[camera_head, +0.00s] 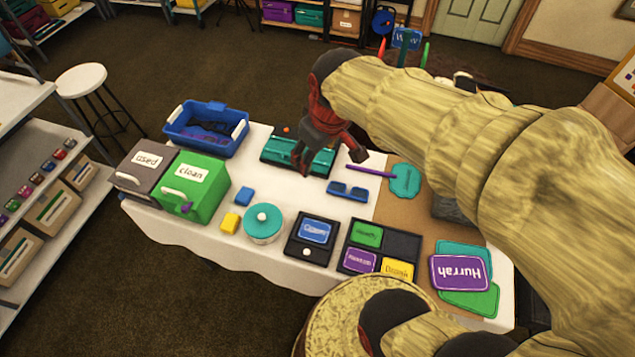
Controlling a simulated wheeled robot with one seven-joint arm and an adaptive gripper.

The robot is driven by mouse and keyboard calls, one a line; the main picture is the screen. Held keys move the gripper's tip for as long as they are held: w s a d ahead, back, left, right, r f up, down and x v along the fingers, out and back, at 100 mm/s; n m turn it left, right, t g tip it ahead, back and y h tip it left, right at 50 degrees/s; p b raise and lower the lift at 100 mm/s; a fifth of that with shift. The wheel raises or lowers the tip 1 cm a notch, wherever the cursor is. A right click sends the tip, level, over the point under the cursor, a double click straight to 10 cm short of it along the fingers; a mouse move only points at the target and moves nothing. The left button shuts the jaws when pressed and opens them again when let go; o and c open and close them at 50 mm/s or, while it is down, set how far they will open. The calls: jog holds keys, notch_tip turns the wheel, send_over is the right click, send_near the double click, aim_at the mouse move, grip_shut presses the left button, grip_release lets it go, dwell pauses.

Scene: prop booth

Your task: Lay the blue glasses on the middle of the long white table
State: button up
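The blue glasses (347,191) lie on the long white table (247,163), near its middle, beside the edge of a brown covered area. My gripper (329,163) hangs above the table, behind and slightly left of the glasses in the picture. Its two dark fingers are spread apart, with nothing seen between them but the teal tray behind. The gripper looks apart from the glasses, though its exact height is hard to tell.
A teal tray (283,151) lies beneath the gripper, and a purple stick (371,171) is just behind the glasses. A round teal tin (263,224), a dark card box (314,240) and green "clean" box (193,188) stand nearby. A blue crate (207,128) is at the back left.

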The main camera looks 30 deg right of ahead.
jog(key=s+a+r+m+t, duration=0.1)
jog(key=s+a+r, duration=0.1)
jog(key=s, duration=0.3)
jog(key=s+a+r+m, duration=0.1)
jog(key=s+a+r, duration=0.1)
jog(key=s+a, duration=0.1)
jog(key=shift+s+a+m+t+y, duration=0.3)
jog(key=shift+s+t, duration=0.1)
jog(key=shift+s, duration=0.45)
jog(key=shift+f, duration=0.2)
